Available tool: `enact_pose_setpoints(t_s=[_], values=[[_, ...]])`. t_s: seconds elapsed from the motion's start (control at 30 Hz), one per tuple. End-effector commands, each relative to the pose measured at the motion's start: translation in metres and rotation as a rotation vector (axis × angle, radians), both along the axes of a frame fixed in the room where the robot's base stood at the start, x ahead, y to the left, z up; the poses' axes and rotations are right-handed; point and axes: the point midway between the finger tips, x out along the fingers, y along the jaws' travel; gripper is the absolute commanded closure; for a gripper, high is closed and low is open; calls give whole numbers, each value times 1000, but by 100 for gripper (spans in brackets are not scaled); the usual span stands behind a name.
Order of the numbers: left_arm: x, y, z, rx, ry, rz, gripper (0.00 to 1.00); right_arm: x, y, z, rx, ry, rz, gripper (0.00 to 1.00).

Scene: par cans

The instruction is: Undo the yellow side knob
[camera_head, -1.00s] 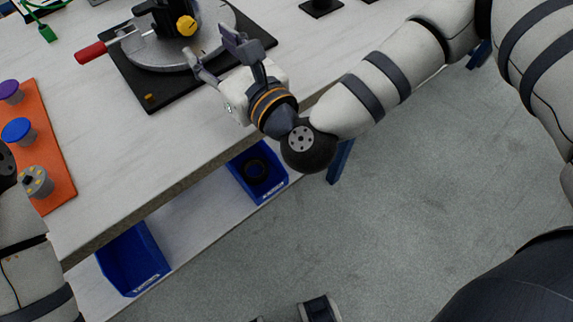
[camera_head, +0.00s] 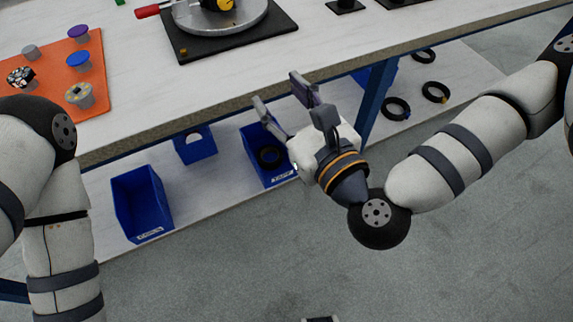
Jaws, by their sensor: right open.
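The yellow side knob (camera_head: 226,5) sits at the top edge of the head view, on a device with a round grey metal base (camera_head: 222,22). The upper part of that device is cut off by the frame. My right gripper (camera_head: 278,90) is open and empty. It shows below and right of the knob in the picture, in front of the table's near edge and clear of the device. My left arm (camera_head: 60,220) comes in at the left, but its gripper does not show.
The device stands on a black mat (camera_head: 240,42) with a red handle (camera_head: 150,11) at its left. An orange board (camera_head: 70,75) with several knobs lies on the white table (camera_head: 135,75). Below, a shelf holds blue bins (camera_head: 140,205) and black rings (camera_head: 397,108).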

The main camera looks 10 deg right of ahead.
Motion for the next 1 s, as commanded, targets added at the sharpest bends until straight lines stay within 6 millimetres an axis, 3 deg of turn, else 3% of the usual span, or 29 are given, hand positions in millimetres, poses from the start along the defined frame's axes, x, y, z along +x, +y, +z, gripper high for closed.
enact_pose_setpoints(t_s=[0.33,0.9,0.97,1.0], values=[[5,0,6,1,-17,0,54,-38,23,-49,-311,57,182,54],[5,0,6,0,-17,0,54,-45,26,-58,-360,66,214,54],[5,0,6,0,-17,0,54,-55,28,-71,-423,80,260,54],[5,0,6,0,-17,0,54,-71,32,-89,-514,95,330,54]])
